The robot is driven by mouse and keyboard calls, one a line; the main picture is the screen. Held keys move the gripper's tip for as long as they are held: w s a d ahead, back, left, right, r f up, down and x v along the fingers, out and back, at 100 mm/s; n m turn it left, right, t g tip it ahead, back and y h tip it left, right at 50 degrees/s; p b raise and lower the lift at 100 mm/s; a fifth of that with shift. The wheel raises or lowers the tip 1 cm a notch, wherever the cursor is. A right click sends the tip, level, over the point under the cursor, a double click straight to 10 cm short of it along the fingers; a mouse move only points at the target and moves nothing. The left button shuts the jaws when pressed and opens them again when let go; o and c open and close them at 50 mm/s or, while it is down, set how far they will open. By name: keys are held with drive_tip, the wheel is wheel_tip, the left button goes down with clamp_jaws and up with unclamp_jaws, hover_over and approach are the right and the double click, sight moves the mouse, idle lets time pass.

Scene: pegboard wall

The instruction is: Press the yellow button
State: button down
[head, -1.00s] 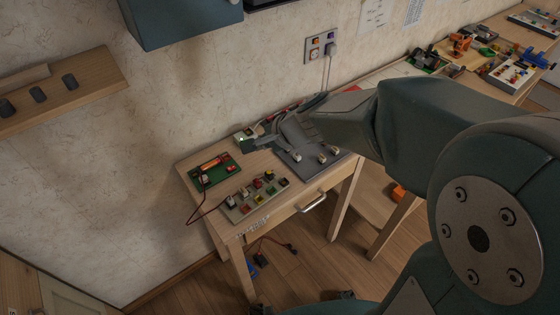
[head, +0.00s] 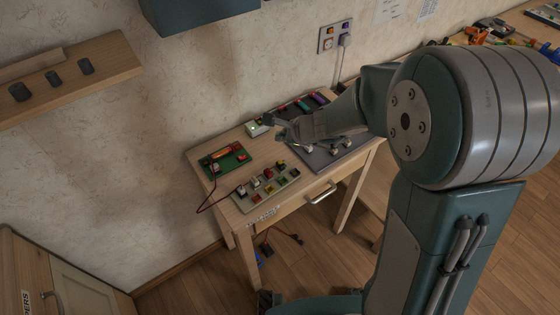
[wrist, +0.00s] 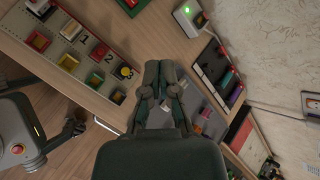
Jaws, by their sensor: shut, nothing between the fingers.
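A pale panel (head: 238,205) with two rows of small coloured pieces lies near the front edge of the small wooden table. In the wrist view, a round yellow button (wrist: 126,72) sits at the panel's end nearest my gripper, beside red and white pieces. In the head view the yellow piece (head: 281,163) is small, at the panel's back right. My gripper (head: 270,121) is above the back of the table, beyond the panel, and not touching it. In the wrist view my gripper (wrist: 160,66) has its fingers together and empty, to the right of the yellow button.
A green circuit board (head: 225,160) lies left of the panel, with a red wire hanging off the table. A white box with a green light (wrist: 188,15) and a grey board (head: 318,158) are close to my gripper. A wooden shelf (head: 60,82) is on the wall.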

drive_tip(key=shift+f, duration=3.85)
drive_tip(key=shift+d+f, duration=0.1)
drive_tip(key=shift+s+f, duration=0.1)
drive_tip(key=shift+f, duration=0.15)
drive_tip(key=shift+f, duration=0.3)
drive_tip(key=shift+r, duration=0.75)
drive_tip(key=shift+r, duration=0.15)
drive_tip(key=shift+r, duration=2.4)
